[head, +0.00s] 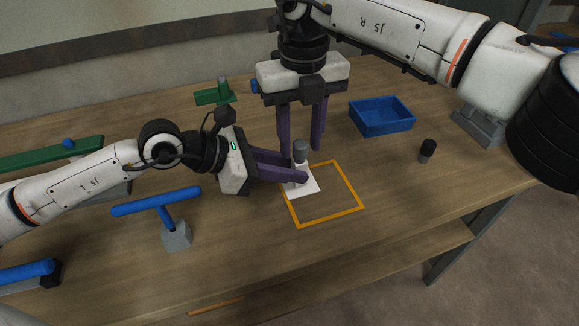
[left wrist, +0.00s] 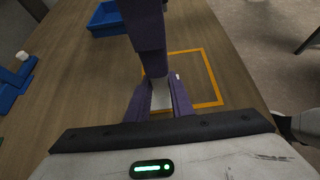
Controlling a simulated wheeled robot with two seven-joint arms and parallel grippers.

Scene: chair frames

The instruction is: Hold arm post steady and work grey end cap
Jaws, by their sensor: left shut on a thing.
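The arm post (head: 300,165) stands upright and pale on a white plate (head: 306,188), at a corner of the orange square outline. A grey end cap (head: 300,148) sits at its top. My left gripper (head: 302,173) is shut on the post from the left, its purple fingers hiding part of it. In the left wrist view the pale post (left wrist: 161,95) shows between the fingertips. My right gripper (head: 302,143) points down from above, its two fingers apart on either side of the cap, with a gap visible to the right finger.
A blue bin (head: 380,118) stands at the back right. A dark cylinder (head: 428,151) stands near the right edge. A blue T-shaped part (head: 158,201) stands in a grey block at the front left. Green parts (head: 213,97) lie behind. The orange outline (head: 351,179) encloses mostly bare table.

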